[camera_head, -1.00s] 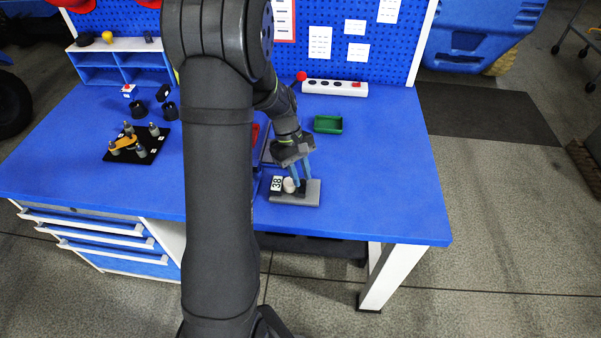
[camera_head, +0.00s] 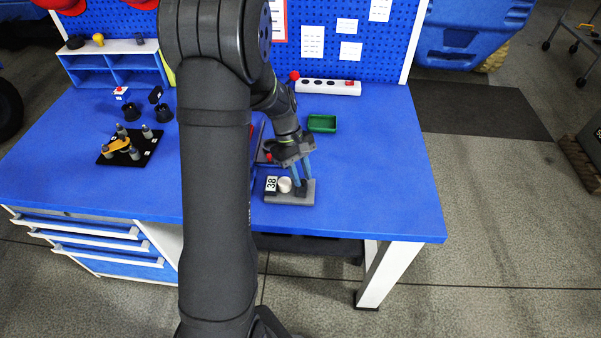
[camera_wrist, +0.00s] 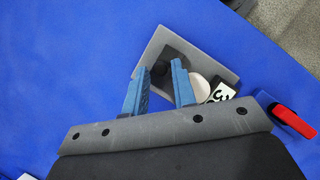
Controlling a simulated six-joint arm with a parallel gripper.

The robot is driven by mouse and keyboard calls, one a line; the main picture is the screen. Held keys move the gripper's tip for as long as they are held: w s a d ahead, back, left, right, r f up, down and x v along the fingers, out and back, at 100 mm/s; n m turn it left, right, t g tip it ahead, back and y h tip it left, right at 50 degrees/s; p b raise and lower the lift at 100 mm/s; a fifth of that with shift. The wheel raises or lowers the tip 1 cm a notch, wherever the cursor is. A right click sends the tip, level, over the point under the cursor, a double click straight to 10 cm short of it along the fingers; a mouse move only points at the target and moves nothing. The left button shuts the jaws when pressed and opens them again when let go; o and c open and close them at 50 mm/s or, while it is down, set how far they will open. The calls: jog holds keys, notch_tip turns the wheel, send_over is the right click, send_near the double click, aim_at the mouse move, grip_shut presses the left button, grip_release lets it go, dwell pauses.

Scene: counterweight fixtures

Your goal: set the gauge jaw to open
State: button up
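The gauge is a grey plate (camera_head: 290,198) with a white round piece (camera_head: 284,185), a "38" label (camera_head: 271,184) and a dark upright block (camera_head: 301,189), which looks like the jaw. In the wrist view the plate (camera_wrist: 158,44) lies beyond my fingers, with the white piece (camera_wrist: 201,88) just right of the right finger. My gripper (camera_head: 304,178) points down at the dark block. Its two blue fingers (camera_wrist: 160,86) stand apart, with a dark part between and beyond them. Whether they touch it cannot be told.
A red-handled item (camera_wrist: 293,122) lies close to the gripper's right in the wrist view. A green tray (camera_head: 322,123) and a white power strip (camera_head: 328,87) are behind. A black fixture board (camera_head: 130,148) is at left. The blue bench (camera_head: 385,185) is clear to the right.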

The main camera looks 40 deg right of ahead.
jog(key=v, duration=1.7)
jog(key=shift+w+r, duration=0.15)
jog(key=x, duration=1.7)
jog(key=shift+f, duration=0.25)
jog(key=shift+a, duration=0.15)
